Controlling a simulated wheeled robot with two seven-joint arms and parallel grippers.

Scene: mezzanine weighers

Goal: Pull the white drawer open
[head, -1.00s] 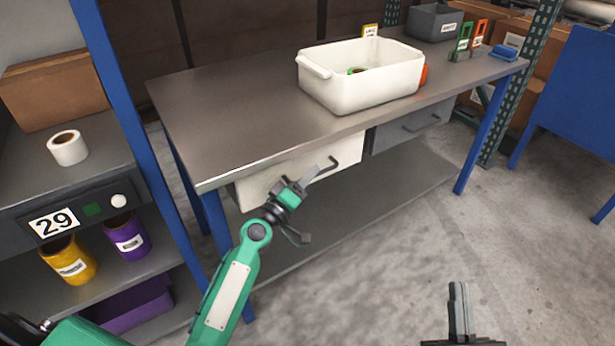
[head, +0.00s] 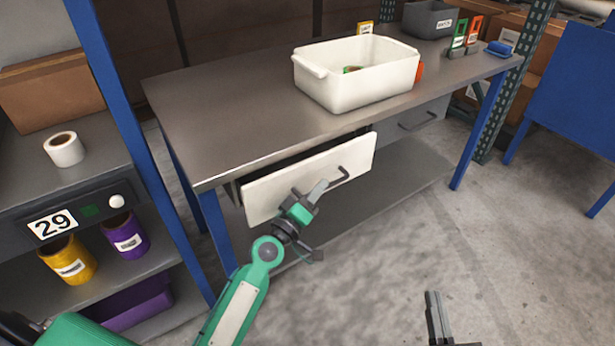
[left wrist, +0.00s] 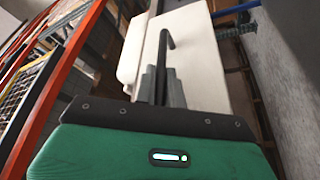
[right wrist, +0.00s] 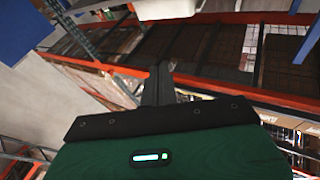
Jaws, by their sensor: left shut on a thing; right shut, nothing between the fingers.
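The white drawer (head: 275,192) under the left part of the workbench stands partly open, with a dark gap behind its front. Its dark bar handle (head: 343,174) is on the front's right side in the head view. My left gripper (head: 318,190) is at the handle, its fingers shut on it. In the left wrist view the handle (left wrist: 167,45) runs down between the fingers (left wrist: 160,85), against the white front (left wrist: 200,60). My right gripper (head: 435,305) is shut and empty, low over the floor, away from the bench. Its closed fingers also show in the right wrist view (right wrist: 158,85).
A grey drawer (head: 400,127) is shut, right of the white one. A white bin (head: 350,88) stands on the bench top (head: 220,130). A blue post (head: 110,110) and a shelf with rolls (head: 65,149) are close on the left. Floor in front is clear.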

